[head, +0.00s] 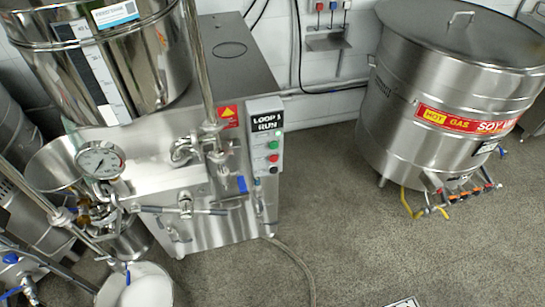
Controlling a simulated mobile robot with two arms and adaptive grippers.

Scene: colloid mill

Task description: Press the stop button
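A grey control box (265,138) labelled "LOOP 1 RUN" is mounted on the right front edge of the steel mill cabinet (215,225). On its face, a green button (274,145) is at the top, a red button (272,158) is below it, and a dark button or knob (273,170) is lowest. The red one looks like the stop button, but its lettering is too small to read. Neither of my grippers is in view, and nothing covers the buttons.
A steel hopper (150,60), pressure gauge (100,160) and pipes with blue-handled valves crowd the left. A white bucket (135,288) stands at lower left. A large steel kettle (420,110) stands at right. Grey floor (335,200) between is open, with a hose (300,262) across it.

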